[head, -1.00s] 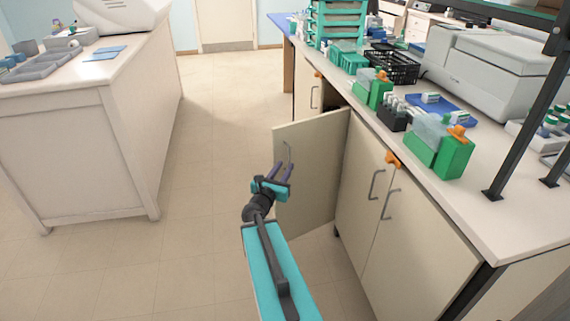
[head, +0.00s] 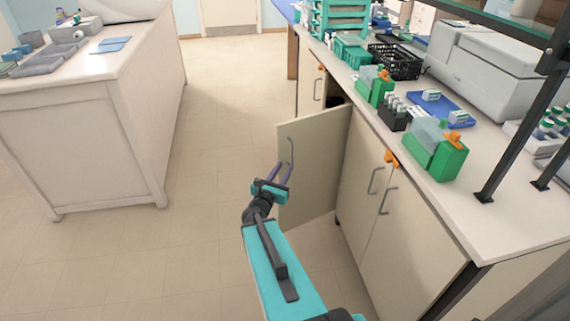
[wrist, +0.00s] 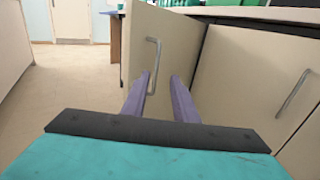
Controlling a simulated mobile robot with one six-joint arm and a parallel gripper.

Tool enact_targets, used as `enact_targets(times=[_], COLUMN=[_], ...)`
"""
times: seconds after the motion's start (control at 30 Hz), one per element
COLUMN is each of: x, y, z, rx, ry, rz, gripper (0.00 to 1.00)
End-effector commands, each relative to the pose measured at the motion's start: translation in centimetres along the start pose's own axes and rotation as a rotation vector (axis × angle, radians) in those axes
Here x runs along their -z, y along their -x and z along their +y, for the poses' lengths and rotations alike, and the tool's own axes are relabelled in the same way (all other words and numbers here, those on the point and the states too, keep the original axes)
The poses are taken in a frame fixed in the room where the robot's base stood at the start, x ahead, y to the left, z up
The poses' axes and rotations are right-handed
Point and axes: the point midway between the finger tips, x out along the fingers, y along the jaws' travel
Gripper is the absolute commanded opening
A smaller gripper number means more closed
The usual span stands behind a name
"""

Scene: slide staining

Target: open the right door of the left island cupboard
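The right door (head: 312,170) of the left island cupboard is a cream panel standing swung out from the cabinet front, well ajar. Its grey bar handle (head: 291,151) faces my gripper, and the handle also shows in the wrist view (wrist: 155,62). My gripper (head: 283,167) has two purple fingers, parted. In the wrist view the gripper (wrist: 160,80) points at the door, with the handle's lower end between the fingertips. I cannot tell whether the fingers reach around the bar or stop short of it. The cupboard's left door (head: 310,88) is closed. Most of the inside is hidden.
The right cupboard's two doors (head: 357,178) are closed, with an orange catch (head: 391,158) at the top. Racks, green containers (head: 436,145) and a grey machine (head: 485,75) stand on the island top. A white bench (head: 95,140) stands left. The floor between is clear.

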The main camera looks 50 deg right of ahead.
Motion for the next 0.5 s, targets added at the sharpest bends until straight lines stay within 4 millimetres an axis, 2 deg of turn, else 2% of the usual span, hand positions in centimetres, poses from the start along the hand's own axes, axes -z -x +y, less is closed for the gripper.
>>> enact_targets(times=[0.5], x=[-0.2], y=[2.9], z=[-0.1], rx=[0.001], ry=[0.001], rz=[0.001], gripper=[0.26])
